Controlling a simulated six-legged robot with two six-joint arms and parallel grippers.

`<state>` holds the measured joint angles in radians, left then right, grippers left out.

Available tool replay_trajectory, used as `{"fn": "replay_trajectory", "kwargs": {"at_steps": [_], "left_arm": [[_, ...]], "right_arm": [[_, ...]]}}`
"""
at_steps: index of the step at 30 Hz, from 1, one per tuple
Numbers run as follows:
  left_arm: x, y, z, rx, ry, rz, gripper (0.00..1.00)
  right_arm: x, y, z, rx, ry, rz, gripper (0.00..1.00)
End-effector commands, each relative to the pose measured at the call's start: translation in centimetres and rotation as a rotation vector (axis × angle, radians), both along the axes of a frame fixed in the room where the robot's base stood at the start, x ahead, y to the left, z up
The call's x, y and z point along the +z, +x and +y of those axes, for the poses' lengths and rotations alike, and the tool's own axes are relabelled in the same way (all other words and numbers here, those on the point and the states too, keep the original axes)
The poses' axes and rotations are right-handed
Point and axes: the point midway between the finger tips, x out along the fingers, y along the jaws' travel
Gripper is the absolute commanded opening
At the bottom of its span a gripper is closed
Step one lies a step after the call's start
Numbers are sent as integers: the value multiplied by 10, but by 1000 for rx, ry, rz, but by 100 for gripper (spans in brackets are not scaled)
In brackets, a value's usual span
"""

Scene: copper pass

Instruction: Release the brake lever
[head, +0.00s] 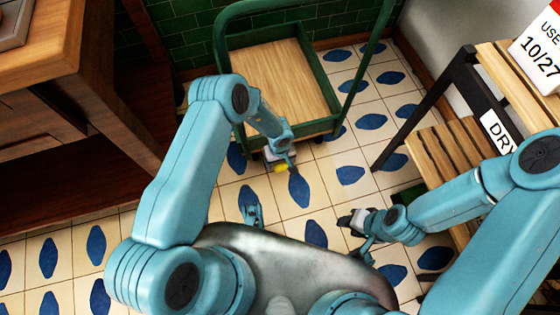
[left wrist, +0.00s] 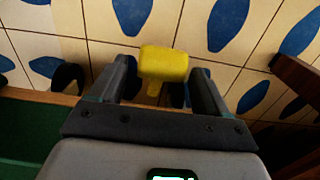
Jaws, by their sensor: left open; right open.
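The brake lever has a yellow pad (head: 281,168) low at the near edge of the green cart (head: 221,50). In the left wrist view the yellow pad (left wrist: 163,64) and its short stem show between my left gripper's two dark fingers. My left gripper (head: 280,158) is open, with a finger on each side of the lever and visible gaps. Whether it touches the lever cannot be told. My right gripper (head: 347,221) is open and empty, held over the floor at the right, apart from the cart.
A wooden cabinet (head: 60,110) stands at the left. A slatted wooden rack (head: 440,152) with a dark frame and a "DRY" sign (head: 497,132) stands at the right. A green tiled wall is behind the cart. Tiled floor (head: 325,185) is clear between cart and rack.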

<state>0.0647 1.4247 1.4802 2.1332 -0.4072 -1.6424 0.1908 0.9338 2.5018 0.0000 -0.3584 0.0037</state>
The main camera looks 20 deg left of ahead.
Motion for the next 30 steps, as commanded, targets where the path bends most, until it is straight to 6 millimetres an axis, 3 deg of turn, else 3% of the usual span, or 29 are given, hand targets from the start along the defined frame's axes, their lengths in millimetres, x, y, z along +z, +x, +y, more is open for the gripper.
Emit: {"fn": "replay_trajectory", "kwargs": {"at_steps": [9,15,21,30], "left_arm": [[85,2,1,1,0,-4,77],[130,2,1,1,-1,-3,77],[153,2,1,0,0,-1,77],[156,2,1,1,0,-1,77]], "right_arm": [[38,-7,6,27,4,11,43],[57,-7,7,30,6,12,43],[66,-7,7,29,6,12,43],[66,-7,7,29,6,12,43]]}}
